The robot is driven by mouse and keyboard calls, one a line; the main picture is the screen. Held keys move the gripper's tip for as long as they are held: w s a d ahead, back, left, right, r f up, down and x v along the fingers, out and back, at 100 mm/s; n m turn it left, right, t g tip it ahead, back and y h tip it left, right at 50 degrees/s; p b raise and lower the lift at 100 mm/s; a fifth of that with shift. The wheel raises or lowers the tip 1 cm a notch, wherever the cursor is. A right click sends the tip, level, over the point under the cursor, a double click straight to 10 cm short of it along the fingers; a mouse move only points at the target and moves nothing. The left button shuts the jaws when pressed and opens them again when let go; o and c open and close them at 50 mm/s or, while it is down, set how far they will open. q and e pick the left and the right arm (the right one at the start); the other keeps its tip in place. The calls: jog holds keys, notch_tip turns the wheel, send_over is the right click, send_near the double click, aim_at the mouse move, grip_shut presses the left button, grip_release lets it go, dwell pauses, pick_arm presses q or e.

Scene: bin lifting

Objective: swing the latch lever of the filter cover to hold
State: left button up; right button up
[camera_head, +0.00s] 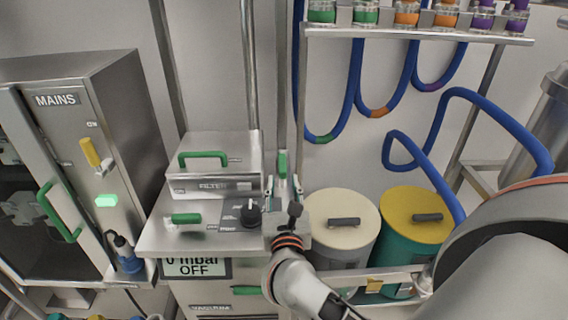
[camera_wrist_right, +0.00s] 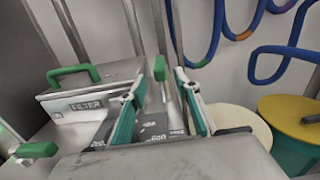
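The filter cover (camera_head: 210,185) is a metal box labelled FILTER with a green handle (camera_head: 203,155) on top; it also shows in the wrist view (camera_wrist_right: 85,103). A green lever (camera_head: 282,165), which looks like the latch lever, stands upright at the right of the cover; it also shows in the wrist view (camera_wrist_right: 160,68). My right gripper (camera_head: 283,190) is open and empty in front of this lever. In the wrist view the lever appears between its spread fingertips (camera_wrist_right: 160,78), with no visible contact. My left gripper is not in view.
A black knob (camera_head: 250,212) and a green grip (camera_head: 186,218) sit on the cabinet top. Two lidded drums, cream (camera_head: 335,207) and yellow (camera_head: 405,205), stand at the right. The MAINS cabinet (camera_head: 110,130) is at the left. Blue hoses (camera_head: 435,130) hang behind.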

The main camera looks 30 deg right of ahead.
aim_at(282, 168)
jog(key=shift+w+f+m, duration=0.1)
jog(key=shift+w+m, duration=0.05)
jog(key=shift+m, duration=0.15)
jog(key=x, duration=0.7)
jog(key=shift+w+d+p, duration=0.1)
jog(key=shift+d+p, duration=0.1)
jog(key=shift+p, duration=0.2)
jog(key=shift+f, duration=0.1)
grip_shut()
